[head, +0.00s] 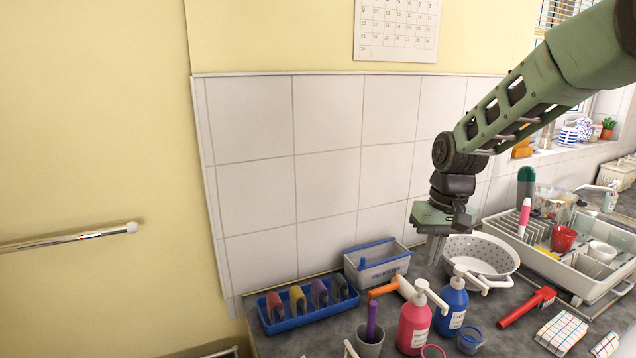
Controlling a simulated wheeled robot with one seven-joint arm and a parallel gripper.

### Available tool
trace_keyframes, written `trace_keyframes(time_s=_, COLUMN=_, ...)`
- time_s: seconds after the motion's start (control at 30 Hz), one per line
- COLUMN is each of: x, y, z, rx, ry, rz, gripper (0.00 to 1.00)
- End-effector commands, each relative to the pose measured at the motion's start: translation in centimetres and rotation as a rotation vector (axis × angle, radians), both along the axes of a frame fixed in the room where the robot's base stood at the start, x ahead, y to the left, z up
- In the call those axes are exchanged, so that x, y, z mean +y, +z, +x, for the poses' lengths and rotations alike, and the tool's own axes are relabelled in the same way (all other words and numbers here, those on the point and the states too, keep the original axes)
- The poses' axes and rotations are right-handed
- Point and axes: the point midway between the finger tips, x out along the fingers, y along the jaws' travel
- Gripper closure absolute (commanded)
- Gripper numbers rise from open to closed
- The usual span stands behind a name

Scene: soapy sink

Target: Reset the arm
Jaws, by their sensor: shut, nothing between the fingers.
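My gripper (434,249) hangs from the green arm at the right of the head view, pointing down. Its fingers are together with nothing between them. It is above the back of the counter, in front of the tiled wall. In the picture its fingertips overlap the left edge of a white colander (480,256); I cannot tell whether they touch it.
A grey caddy (378,268), a blue tray (305,306) of coloured items, a pink bottle (413,325) and a blue bottle (451,307) crowd the counter. A loaded dish rack (545,262) stands right. A metal rail (70,240) is on the left wall.

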Motion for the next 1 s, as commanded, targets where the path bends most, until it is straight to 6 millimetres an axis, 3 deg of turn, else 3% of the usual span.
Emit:
trace_keyframes(time_s=0.03, x=2.8, y=-1.1, z=-3.0, rx=-0.004, ry=0.065, rz=0.014, gripper=1.00)
trace_keyframes(time_s=0.2, x=9.2, y=-2.6, z=-13.6, rx=-0.011, ry=0.269, rz=0.034, gripper=1.00)
trace_keyframes(time_s=0.3, x=10.9, y=-4.2, z=-20.0, rx=-0.018, ry=0.388, rz=0.025, gripper=1.00)
trace_keyframes(time_s=0.4, x=11.2, y=-5.9, z=-25.3, rx=-0.027, ry=0.486, rz=0.006, gripper=1.00)
trace_keyframes(time_s=0.5, x=10.8, y=-7.2, z=-29.0, rx=-0.035, ry=0.555, rz=-0.012, gripper=1.00)
trace_keyframes(time_s=0.67, x=10.2, y=-8.0, z=-31.4, rx=-0.042, ry=0.603, rz=-0.028, gripper=1.00)
trace_keyframes(time_s=1.0, x=10.2, y=-8.0, z=-31.5, rx=-0.042, ry=0.605, rz=-0.030, gripper=1.00)
